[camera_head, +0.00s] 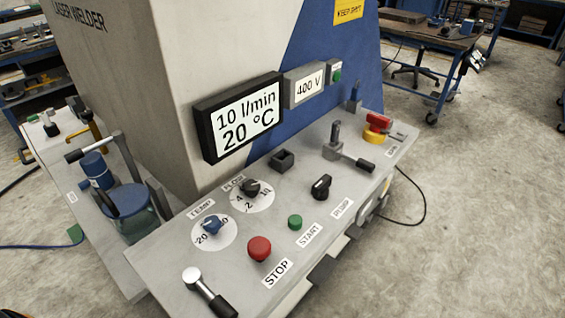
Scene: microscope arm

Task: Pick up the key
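No part of either gripper can be made out in the head view. No key shows clearly. A small upright blue piece (354,93) stands at the back right of the grey control panel (160,262), close to the blue machine wall. It may be the key, but it is too small to tell. A red switch handle on a yellow base (376,134) is at the panel's right end. A small black open box (282,160) sits on the panel below the display.
A blue-lidded jar (128,203) stands at left. Floor at right is mostly clear, with a black cable.

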